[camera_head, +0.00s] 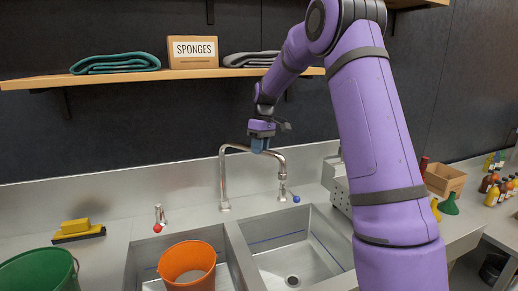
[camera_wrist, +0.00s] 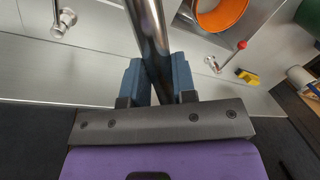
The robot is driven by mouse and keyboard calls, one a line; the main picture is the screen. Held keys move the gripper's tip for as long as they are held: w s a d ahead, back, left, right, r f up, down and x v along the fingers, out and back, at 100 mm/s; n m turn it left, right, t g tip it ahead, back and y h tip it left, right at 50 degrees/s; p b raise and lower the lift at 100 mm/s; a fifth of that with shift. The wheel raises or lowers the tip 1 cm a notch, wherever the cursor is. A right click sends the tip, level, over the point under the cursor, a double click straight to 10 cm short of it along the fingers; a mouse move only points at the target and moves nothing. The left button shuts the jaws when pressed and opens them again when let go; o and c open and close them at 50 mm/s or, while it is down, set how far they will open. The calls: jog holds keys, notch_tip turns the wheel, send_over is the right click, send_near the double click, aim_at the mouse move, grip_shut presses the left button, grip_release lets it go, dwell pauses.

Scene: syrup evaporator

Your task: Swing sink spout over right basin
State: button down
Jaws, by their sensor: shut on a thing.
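The metal sink spout (camera_head: 236,147) rises from the back ledge, and its bent arm reaches to the right, its down-turned end (camera_head: 281,163) above the back edge of the right basin. My gripper (camera_head: 260,146) is shut on the horizontal part of the spout. In the wrist view, the blue fingers (camera_wrist: 159,80) sit on either side of the shiny tube (camera_wrist: 148,35). The right basin (camera_head: 300,255) is empty with a drain in its floor. The left basin (camera_head: 143,255) holds an orange bucket (camera_head: 187,262).
A red-knobbed tap (camera_head: 160,217) and a blue-knobbed tap (camera_head: 284,193) stand behind the basins. A green bucket (camera_head: 40,272) and yellow sponge (camera_head: 75,226) are at left. The shelf (camera_head: 130,77) hangs above. A perforated metal box (camera_head: 338,182) stands right of the basins.

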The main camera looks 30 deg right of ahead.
jog(key=c, duration=0.9)
grip_release()
jog(key=shift+c, duration=0.2)
